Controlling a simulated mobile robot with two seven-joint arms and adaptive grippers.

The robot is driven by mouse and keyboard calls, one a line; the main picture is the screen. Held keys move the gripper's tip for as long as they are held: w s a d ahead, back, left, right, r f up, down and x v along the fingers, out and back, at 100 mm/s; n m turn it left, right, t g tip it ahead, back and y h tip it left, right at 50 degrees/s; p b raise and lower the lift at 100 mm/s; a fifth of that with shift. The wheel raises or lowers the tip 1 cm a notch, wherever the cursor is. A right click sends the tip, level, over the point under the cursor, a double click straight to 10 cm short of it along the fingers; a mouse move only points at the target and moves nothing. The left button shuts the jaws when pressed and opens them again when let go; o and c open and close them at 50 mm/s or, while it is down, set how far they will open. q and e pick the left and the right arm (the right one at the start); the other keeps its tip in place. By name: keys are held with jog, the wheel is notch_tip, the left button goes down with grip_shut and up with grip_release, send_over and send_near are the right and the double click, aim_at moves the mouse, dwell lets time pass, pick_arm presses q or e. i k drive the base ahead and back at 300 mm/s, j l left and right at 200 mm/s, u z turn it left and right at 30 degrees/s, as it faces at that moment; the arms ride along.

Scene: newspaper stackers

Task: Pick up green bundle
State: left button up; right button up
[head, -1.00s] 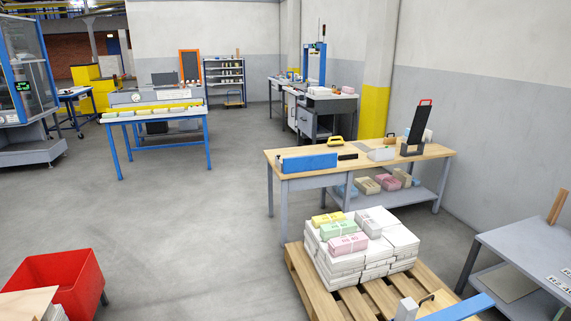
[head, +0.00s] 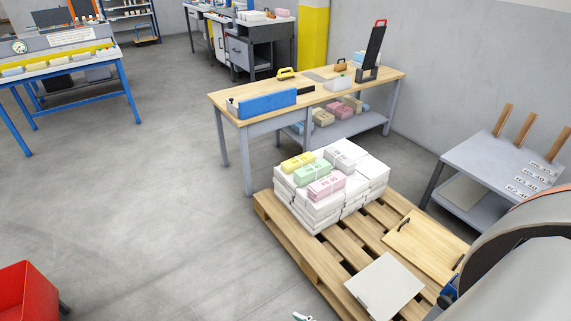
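The green bundle (head: 312,173) lies on top of a stack of white paper bundles (head: 310,213) on a wooden pallet (head: 283,236), right of the picture's middle. It sits between a yellow bundle (head: 297,162) and a pink bundle (head: 327,187), close to both. A pale grey-white bundle (head: 338,159) lies just behind it. Nothing covers the green bundle's top. A large curved grey and orange part, seemingly mine, fills the lower right corner.
Boards (head: 384,287) lie on the pallet's near side. A workbench (head: 318,97) stands behind the stack, with more coloured bundles on its lower shelf. A grey table (head: 490,172) stands to the right and a red bin (head: 27,291) at lower left. The floor left of the pallet is clear.

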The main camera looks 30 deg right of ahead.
aim_at(306, 175)
jog(key=i+z, duration=0.15)
jog(key=i, duration=0.3)
jog(key=i+j+z, duration=0.15)
jog(key=i, duration=0.3)
jog(key=i+j+z, duration=0.15)
jog(key=i, duration=0.3)
jog(key=i+j+z, duration=0.15)
jog(key=z, duration=0.25)
jog(key=i+j+z, duration=0.25)
jog(key=z, duration=0.2)
jog(key=i+j+z, duration=0.4)
jog(key=j+z, duration=0.3)
jog(key=z, duration=0.15)
jog(key=i+j+z, duration=0.1)
jog(key=j+z, duration=0.3)
